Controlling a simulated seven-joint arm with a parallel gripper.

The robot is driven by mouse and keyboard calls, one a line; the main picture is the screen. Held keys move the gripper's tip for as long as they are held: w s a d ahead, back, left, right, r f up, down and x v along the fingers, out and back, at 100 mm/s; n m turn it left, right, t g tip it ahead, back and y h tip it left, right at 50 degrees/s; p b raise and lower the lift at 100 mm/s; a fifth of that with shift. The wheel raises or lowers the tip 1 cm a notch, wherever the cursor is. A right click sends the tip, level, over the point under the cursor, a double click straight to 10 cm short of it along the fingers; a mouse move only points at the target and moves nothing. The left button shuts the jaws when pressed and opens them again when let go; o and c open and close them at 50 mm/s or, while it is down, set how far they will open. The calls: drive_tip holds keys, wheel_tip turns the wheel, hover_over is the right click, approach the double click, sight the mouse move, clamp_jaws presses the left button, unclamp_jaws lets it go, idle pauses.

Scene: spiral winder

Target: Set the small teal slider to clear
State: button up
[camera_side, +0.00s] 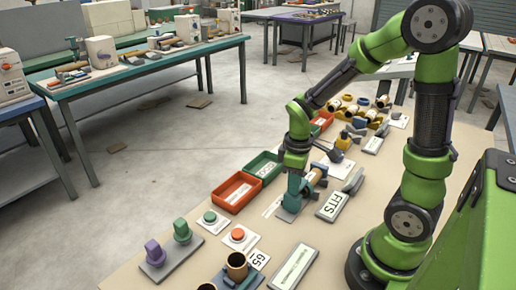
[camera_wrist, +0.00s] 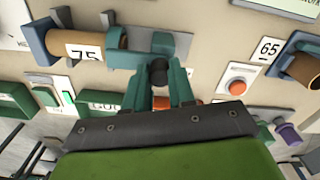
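The teal slider (camera_wrist: 140,58) is a teal block with a dark round knob (camera_wrist: 158,72), at the top centre of the wrist view. It sits at a grey plate (camera_wrist: 184,45), right beside a brown tube (camera_wrist: 100,38) labelled 75. My gripper (camera_wrist: 161,78) has its two teal fingers apart, one on each side of the knob. I cannot tell whether they touch it. In the side view my gripper (camera_side: 293,196) is down at the teal parts by the tube, and the slider blends with the fingers there. No clear mark is readable.
A red tray (camera_side: 236,191) and a green tray (camera_side: 263,166) lie left of my gripper. An orange button (camera_side: 238,235), a teal button (camera_side: 210,217), and green and purple knobs (camera_side: 155,252) stand nearer the camera. A tube labelled 65 (camera_wrist: 305,68) is at the right.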

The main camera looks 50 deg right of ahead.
clamp_jaws()
drive_tip(key=shift+a, duration=1.75)
drive_tip(key=o, duration=0.6)
unclamp_jaws()
drive_tip(key=shift+r, duration=0.1)
wheel_tip(320, 180, up, 17)
